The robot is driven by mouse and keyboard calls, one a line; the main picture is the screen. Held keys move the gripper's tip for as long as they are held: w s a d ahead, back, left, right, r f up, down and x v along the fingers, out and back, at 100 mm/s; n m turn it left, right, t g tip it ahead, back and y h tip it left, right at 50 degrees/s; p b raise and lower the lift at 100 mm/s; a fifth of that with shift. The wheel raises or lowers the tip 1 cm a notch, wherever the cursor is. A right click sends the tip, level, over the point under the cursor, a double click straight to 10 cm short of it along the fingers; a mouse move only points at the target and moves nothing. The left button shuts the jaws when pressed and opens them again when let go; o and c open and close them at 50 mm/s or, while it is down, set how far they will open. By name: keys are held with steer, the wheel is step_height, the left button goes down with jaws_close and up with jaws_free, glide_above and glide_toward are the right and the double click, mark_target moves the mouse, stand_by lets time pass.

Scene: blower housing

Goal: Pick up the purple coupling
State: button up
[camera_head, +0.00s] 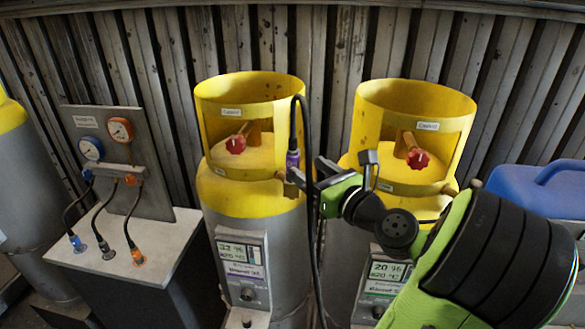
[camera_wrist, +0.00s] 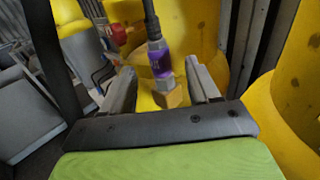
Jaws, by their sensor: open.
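The purple coupling (camera_head: 292,158) sits at the end of a black hose, in front of the opening in the left cylinder's yellow collar (camera_head: 250,90). In the wrist view the purple coupling (camera_wrist: 160,60) hangs upright between my gripper's two fingers, with a brass hex fitting (camera_wrist: 168,92) directly below it. My gripper (camera_head: 305,180) is open and reaches in from the right; in the wrist view its fingers (camera_wrist: 160,88) stand on either side of the coupling and brass fitting, with gaps visible. Whether the coupling is attached to the brass fitting I cannot tell for sure.
A second yellow-collared cylinder (camera_head: 415,100) stands close on the right, behind my arm. A gauge panel (camera_head: 115,160) with several hoses is at the left. A blue container (camera_head: 540,190) is at the right. The black hose (camera_head: 308,220) loops down between the cylinders.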

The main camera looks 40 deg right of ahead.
mark_target(287, 155)
steer(key=w, duration=0.6)
steer(key=w+d+b, duration=0.1)
steer(key=w, duration=0.1)
steer(key=shift+w+f, duration=0.2)
steer(key=shift+w, duration=0.2)
steer(key=shift+s, duration=0.15)
steer(key=shift+c, duration=1.3)
jaws_close()
steer(key=shift+r, duration=0.15)
step_height(287, 155, up, 18)
steer(key=p, duration=0.7)
steer(key=shift+p, duration=0.4)
